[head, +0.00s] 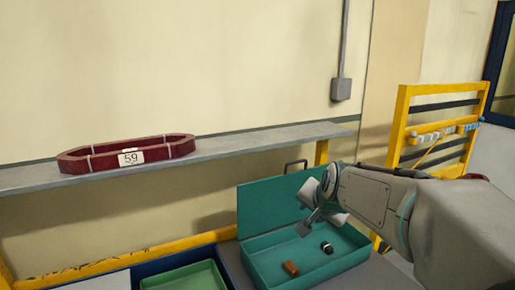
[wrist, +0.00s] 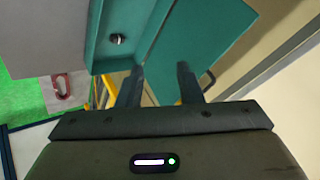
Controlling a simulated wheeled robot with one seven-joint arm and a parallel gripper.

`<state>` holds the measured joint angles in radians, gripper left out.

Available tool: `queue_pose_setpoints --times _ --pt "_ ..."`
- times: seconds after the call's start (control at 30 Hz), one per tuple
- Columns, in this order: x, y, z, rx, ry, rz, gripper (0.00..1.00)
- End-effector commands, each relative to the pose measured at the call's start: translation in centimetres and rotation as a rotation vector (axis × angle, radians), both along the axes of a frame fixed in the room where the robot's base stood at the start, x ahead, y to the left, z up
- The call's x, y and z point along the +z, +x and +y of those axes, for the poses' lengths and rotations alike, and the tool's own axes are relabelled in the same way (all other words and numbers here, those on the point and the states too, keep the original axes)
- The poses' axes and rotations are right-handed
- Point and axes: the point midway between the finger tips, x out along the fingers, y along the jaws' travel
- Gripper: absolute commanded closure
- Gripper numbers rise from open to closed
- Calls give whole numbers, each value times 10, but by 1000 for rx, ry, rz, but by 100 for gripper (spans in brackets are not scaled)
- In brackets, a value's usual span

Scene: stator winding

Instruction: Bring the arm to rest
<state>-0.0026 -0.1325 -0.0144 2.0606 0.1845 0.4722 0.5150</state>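My arm (head: 385,200) reaches in from the right in the head view. My gripper (head: 318,217) hangs over the open teal toolbox (head: 262,266), near its raised lid. In the wrist view my gripper (wrist: 160,67) has its two dark fingers apart with nothing held between them. The toolbox's teal surface (wrist: 155,25) lies beyond the fingertips. I cannot tell from these views how high the fingers are above the box.
The box holds an orange-brown piece (head: 290,268) and a small black-and-white piece (head: 327,248). A dark red coil (head: 127,155) labelled 59 lies on the grey shelf (head: 240,143). A green tray (head: 185,277) is at lower left. A yellow rack (head: 435,130) stands at right.

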Motion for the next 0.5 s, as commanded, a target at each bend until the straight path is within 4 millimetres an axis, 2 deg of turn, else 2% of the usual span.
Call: queue_pose_setpoints --times 0.03,0.1,0.3,0.4,0.5 --pt "-8 -28 1 53 -48 34 67" --pt "-22 -65 0 138 -122 90 67" --pt "-63 -165 -5 373 -306 245 67" --pt "-80 -201 -8 462 -367 305 67" --pt "-91 -225 -10 523 -405 346 67"
